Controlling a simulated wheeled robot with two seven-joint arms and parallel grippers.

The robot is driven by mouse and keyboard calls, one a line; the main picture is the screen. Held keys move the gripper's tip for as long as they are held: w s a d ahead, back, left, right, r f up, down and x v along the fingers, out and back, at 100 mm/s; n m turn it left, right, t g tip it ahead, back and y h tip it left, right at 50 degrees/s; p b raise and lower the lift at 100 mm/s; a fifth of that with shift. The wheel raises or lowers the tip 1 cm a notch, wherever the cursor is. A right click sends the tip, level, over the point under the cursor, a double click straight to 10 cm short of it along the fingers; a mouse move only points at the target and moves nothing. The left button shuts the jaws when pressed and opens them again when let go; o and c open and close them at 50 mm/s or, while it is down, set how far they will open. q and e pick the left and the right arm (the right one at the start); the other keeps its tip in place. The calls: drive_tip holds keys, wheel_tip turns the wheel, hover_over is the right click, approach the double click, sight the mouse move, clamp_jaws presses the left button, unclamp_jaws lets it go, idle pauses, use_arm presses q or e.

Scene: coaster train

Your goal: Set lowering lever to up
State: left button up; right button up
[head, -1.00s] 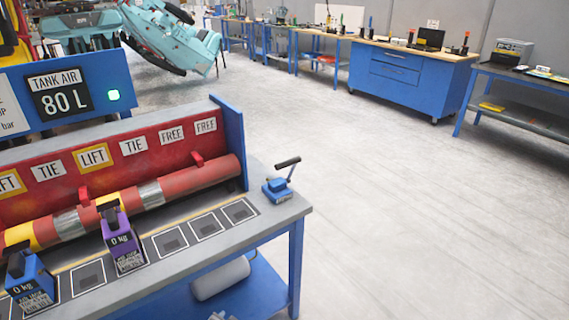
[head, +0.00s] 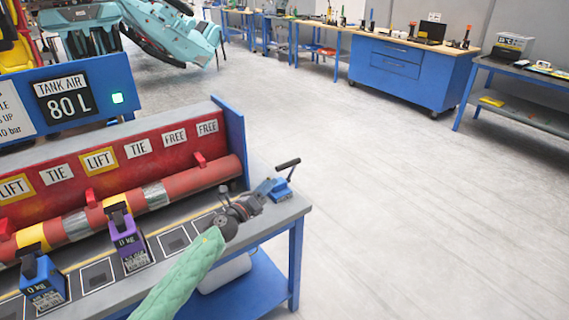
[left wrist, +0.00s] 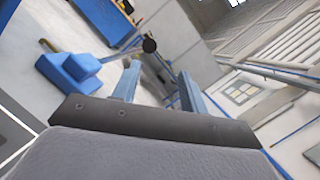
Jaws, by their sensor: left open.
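The lowering lever (head: 289,163) has a thin stem and a dark crosswise grip above a blue base (head: 283,192). It stands at the right end of the grey bench, its stem leaning up and to the right. My left gripper (head: 268,187) is just left of the base in the head view, low beside it. In the left wrist view my left gripper (left wrist: 158,84) has its two blue fingers spread with nothing between them. My right gripper is not seen.
The grey bench top (head: 296,208) ends just right of the lever. A red and yellow tube (head: 180,187) lies along the bench's red back panel. Blue and purple 0 kg blocks (head: 130,245) stand at the front left. Open floor lies to the right.

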sight(296, 161)
use_arm(q)
drive_tip(key=w+m+g, duration=0.1)
drive_tip(key=m, duration=0.1)
drive_tip(key=w+r+m+g+h, duration=0.1)
drive_tip(key=m, duration=0.1)
drive_tip(key=w+m+g, duration=0.2)
drive_tip(key=m, duration=0.1)
drive_tip(key=shift+r+p, duration=0.25)
drive_tip(key=shift+p, duration=0.1)
drive_tip(key=shift+m+g, duration=0.6)
drive_tip(key=shift+m, duration=0.2)
drive_tip(key=p+x, duration=0.1)
drive_tip(key=x, duration=0.3)
drive_tip(key=p+x, duration=0.1)
drive_tip(key=x, duration=0.2)
drive_tip(key=shift+w+a+r+p, duration=0.1)
drive_tip(key=shift+w+a+p, duration=0.2)
drive_tip(key=shift+p, duration=0.05)
drive_tip(key=shift+w+d, duration=0.3)
drive_tip(key=shift+d, duration=0.15)
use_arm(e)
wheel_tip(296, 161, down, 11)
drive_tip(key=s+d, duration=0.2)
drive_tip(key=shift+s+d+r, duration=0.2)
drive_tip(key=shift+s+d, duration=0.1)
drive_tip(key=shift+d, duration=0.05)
use_arm(q)
drive_tip(key=shift+c, duration=0.4)
